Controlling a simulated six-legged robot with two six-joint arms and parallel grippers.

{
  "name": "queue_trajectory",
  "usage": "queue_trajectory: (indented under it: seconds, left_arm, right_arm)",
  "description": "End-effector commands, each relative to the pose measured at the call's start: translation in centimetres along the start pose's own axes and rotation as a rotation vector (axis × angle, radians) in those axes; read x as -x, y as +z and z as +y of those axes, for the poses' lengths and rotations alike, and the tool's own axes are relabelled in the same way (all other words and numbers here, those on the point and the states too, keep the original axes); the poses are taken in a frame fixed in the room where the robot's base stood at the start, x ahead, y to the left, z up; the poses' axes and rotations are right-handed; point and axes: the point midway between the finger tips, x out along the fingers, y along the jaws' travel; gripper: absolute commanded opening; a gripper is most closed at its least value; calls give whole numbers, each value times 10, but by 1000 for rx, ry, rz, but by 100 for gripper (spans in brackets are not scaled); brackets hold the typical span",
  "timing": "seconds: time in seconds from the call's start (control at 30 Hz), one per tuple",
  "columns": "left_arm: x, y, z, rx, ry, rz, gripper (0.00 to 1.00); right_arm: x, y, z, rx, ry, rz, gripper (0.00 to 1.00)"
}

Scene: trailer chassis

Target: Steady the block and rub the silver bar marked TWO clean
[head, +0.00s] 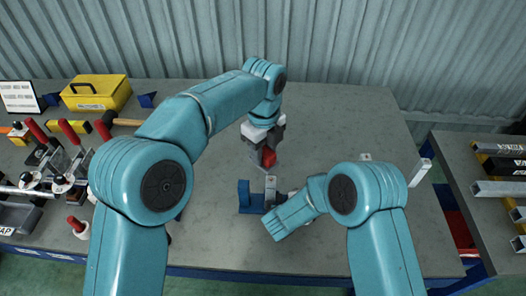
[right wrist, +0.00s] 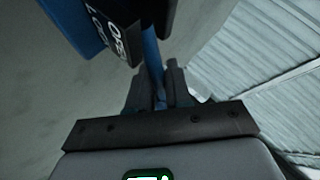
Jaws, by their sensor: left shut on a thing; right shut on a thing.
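A blue block (head: 244,196) stands on the grey bench near its middle, with a silver bar (head: 270,184) upright at it. No marking TWO is readable on the bar. My left gripper (head: 266,152) is shut on a small red thing (head: 268,158), just behind and above the bar. In the right wrist view my right gripper (right wrist: 160,95) is shut on a blue part of the block (right wrist: 153,55), beside a black label with white letters (right wrist: 125,40).
Other silver bars stand at the right, one (head: 420,172) at the bench edge. Red-handled clamps (head: 60,160), a yellow toolbox (head: 97,92) and a sign (head: 20,97) fill the left side. A second table (head: 460,160) with metal tubes stands right. The back right bench is clear.

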Motion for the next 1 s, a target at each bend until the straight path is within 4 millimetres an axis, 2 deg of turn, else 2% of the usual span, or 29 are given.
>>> queue_trajectory:
  seconds: [0.67, 0.83, 0.87, 1.0]
  left_arm:
    - [-58, 0, 0, 4, 2, 0, 3]
    - [-80, -1, 0, 4, 4, 1, 3]
    - [-76, -4, -4, 3, 0, 0, 0]
    - [-77, -13, -12, 3, 0, 0, 0]
  right_arm:
    - [0, 0, -1, -1, -1, 1, 0]
    - [0, 0, -1, -1, -1, 1, 0]
    - [0, 0, -1, -1, -1, 1, 0]
    - [0, 0, -1, -1, -1, 1, 0]
